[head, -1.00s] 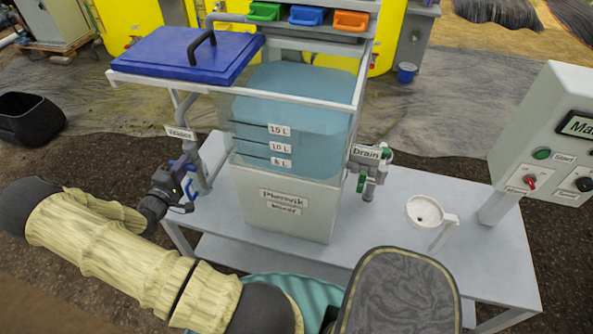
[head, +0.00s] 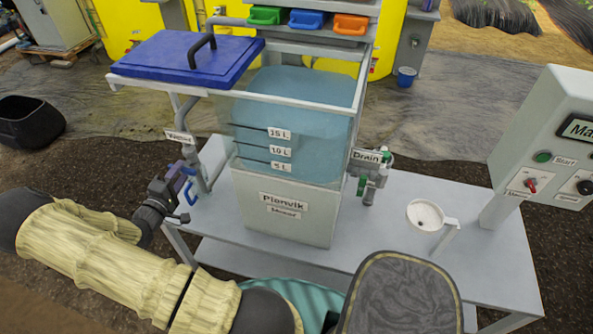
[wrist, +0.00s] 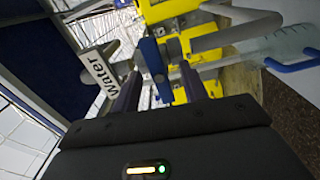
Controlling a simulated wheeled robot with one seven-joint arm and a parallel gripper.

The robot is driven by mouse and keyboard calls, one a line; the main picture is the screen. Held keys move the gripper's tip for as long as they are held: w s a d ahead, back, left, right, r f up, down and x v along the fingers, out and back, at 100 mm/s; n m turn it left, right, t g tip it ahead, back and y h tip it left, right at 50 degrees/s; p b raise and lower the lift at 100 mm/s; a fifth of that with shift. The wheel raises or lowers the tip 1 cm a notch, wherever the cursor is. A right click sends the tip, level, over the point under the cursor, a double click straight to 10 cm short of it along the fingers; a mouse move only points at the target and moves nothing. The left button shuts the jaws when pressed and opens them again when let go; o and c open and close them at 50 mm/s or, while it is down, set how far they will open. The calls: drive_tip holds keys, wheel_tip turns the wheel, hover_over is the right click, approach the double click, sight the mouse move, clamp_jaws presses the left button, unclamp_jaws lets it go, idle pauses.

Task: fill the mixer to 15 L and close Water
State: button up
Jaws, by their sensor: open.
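The clear mixer tank (head: 303,150) holds bluish water above the 10 L mark, up around the 15 L mark (head: 279,133); its exact front edge is hard to tell. The Water label (head: 180,137) is on the pipe at the tank's left, and shows in the wrist view (wrist: 98,72). My gripper (head: 180,180) is beside that pipe, below the label. In the wrist view my gripper (wrist: 157,85) is open, with a blue handle part (wrist: 151,63) just ahead between its fingers. I cannot tell whether they touch it, or how far the valve is turned.
The Drain valve (head: 368,160) is at the tank's right. A white cup holder (head: 425,215) and the control box (head: 550,140) stand further right on the bench. The blue lid (head: 165,55) lies at the tank's upper left.

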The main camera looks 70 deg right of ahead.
drive_tip(key=a, duration=0.5)
drive_tip(key=shift+s, duration=0.2)
idle(0.6)
drive_tip(key=s+a+r+m+g+y, duration=0.25)
drive_tip(key=s+a+g+y, duration=0.25)
drive_tip(key=s+a+y, duration=0.55)
drive_tip(key=s+a+r+n+t+y, duration=0.1)
drive_tip(key=a+r+t+y, duration=0.2)
drive_tip(key=a, duration=0.5)
drive_tip(key=s+a+r+n+t+y, duration=0.1)
drive_tip(key=a+r+t+y, duration=0.2)
drive_tip(key=a, duration=0.4)
wheel_tip(320, 180, up, 2)
drive_tip(key=shift+a+r+y, duration=0.25)
drive_tip(key=shift+a+y, duration=0.15)
drive_tip(key=shift+y, duration=0.35)
drive_tip(key=shift+n, duration=0.25)
drive_tip(key=shift+c, duration=0.2)
